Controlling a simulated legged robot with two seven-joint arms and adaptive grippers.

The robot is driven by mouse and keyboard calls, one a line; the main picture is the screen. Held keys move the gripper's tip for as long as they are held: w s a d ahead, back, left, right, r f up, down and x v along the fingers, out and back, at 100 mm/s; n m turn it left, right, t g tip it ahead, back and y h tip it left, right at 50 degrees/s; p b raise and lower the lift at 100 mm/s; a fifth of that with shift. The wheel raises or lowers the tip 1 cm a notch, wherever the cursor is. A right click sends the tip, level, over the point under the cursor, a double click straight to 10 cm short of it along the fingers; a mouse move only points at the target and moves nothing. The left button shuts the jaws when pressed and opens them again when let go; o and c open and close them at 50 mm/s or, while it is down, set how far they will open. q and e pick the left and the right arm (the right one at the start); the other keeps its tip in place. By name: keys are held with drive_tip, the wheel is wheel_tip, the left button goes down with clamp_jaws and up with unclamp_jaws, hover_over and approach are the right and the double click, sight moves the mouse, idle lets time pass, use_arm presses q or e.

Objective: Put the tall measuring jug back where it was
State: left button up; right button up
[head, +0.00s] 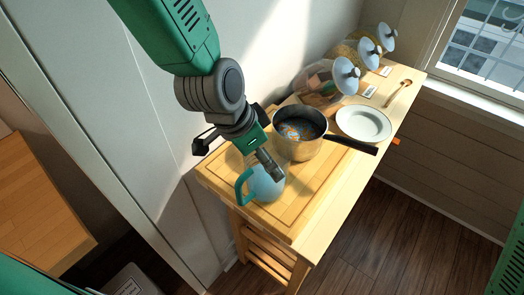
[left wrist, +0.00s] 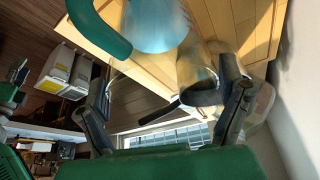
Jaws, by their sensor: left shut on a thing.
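The measuring jug (head: 268,184) is clear and bluish with a green handle; it shows over the near end of the wooden table (head: 222,176). My left gripper (head: 270,166) comes down at the jug and is shut on it. In the left wrist view the jug (left wrist: 158,28) is cut off by the top edge, with its green handle (left wrist: 98,30) to the left and the left gripper (left wrist: 165,72) spread around it. I cannot tell whether the jug's base touches the table.
A metal pot (head: 298,136) with a dark handle stands just behind the jug. A white plate (head: 363,124), a wooden spoon (head: 399,95) and several clear jars (head: 319,86) sit farther back. The wall runs along the table's left side. The board's near right part is bare.

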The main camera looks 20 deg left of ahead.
use_arm(q)
drive_tip(key=o, duration=1.5)
drive_tip(key=shift+c, duration=0.2)
drive_tip(key=shift+a, duration=0.15)
drive_tip(key=shift+a, duration=0.1)
